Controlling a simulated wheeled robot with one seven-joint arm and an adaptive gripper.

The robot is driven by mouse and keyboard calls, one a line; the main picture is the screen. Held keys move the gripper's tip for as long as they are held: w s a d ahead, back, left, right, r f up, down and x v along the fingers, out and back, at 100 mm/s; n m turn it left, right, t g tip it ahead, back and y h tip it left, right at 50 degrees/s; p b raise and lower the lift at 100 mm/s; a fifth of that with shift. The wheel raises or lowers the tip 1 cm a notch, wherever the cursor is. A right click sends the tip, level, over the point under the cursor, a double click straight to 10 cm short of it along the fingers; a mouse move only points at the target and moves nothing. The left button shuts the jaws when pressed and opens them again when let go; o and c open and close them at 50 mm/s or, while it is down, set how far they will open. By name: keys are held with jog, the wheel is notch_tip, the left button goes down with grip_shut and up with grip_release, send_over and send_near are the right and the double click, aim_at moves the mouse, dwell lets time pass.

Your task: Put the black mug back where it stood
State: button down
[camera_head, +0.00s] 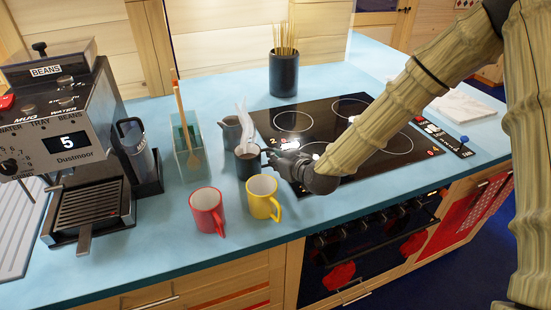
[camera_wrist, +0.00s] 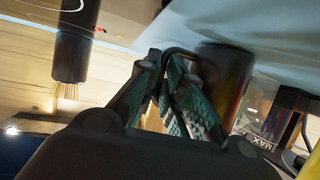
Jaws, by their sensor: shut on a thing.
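The black mug (camera_head: 246,166) is on the blue counter (camera_head: 150,245) or just above it, behind the yellow mug (camera_head: 262,199); I cannot tell if it touches. Its handle points right, towards my gripper (camera_head: 273,159). In the wrist view, the fingers of my gripper (camera_wrist: 176,88) are closed around the handle of the dark mug (camera_wrist: 226,72). The picture there is strongly tilted. The mug looks roughly upright in the head view. Its lower front is partly hidden by the yellow mug.
A red mug (camera_head: 207,211) stands front left. A dark grey jug (camera_head: 230,132) stands close behind the black mug, a glass holder (camera_head: 188,142) to its left. The black hob (camera_head: 330,118) lies right, a dark pot of sticks (camera_head: 284,75) behind. A coffee machine (camera_head: 75,140) fills the left.

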jog(key=shift+f, duration=0.1)
jog(key=c, duration=1.5)
grip_release()
jog(key=shift+c, duration=0.2)
jog(key=shift+r, duration=0.2)
jog(key=b+v, duration=0.2)
jog(key=v, duration=1)
jog(key=shift+d+f, duration=0.1)
